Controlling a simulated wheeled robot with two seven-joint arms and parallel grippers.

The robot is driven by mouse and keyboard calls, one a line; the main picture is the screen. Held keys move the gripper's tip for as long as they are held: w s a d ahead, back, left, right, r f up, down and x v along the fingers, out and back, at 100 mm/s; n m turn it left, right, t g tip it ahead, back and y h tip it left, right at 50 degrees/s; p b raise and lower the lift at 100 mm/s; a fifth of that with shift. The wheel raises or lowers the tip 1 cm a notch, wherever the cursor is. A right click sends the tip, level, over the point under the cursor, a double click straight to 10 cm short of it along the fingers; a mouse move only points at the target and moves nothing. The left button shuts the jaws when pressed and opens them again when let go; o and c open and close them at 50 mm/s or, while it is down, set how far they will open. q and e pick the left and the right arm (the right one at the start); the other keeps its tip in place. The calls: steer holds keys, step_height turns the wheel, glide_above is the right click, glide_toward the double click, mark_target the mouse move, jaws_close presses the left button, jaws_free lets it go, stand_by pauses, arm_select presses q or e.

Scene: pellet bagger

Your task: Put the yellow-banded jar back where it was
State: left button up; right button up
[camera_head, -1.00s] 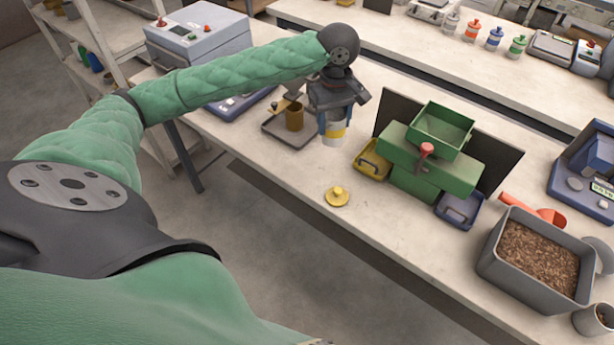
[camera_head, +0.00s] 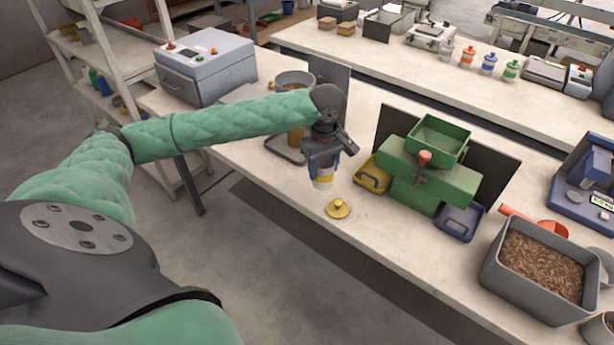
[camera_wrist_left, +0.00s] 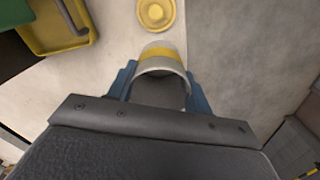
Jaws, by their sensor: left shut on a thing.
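The yellow-banded jar (camera_head: 323,180) is white with a yellow band and sits between the fingers of my left gripper (camera_head: 322,168), which is shut on it. I cannot tell whether the jar touches the bench. My right gripper is not in view.
A green splitter (camera_head: 425,165) with a yellow pan (camera_head: 372,177) and a blue pan (camera_head: 459,223) stands right of the jar. A grey bin of pellets (camera_head: 538,265) is at right. Jars with red, blue and green bands (camera_head: 489,64) stand on the back bench.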

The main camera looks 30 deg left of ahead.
arm_select(q)
steer(key=shift+w+a+f+p, duration=0.1)
steer(key=shift+a+f+p, duration=0.35)
steer(key=shift+a+f, duration=0.6)
steer(key=shift+s+a+f+p, duration=0.1)
steer(key=shift+a+f+p, duration=0.5)
steer(key=shift+f, duration=0.7)
steer(key=shift+w+a+f+p, duration=0.1)
steer(key=shift+a+f+p, duration=0.25)
steer(key=shift+a+f, duration=0.75)
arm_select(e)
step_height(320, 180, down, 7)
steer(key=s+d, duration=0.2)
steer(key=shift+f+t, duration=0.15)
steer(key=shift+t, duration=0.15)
arm_select(q)
steer(key=shift+d+f, duration=0.15)
steer(key=shift+f, duration=0.05)
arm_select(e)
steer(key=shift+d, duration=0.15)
arm_select(q)
steer(key=o, duration=0.9)
steer(key=shift+o, duration=1.4)
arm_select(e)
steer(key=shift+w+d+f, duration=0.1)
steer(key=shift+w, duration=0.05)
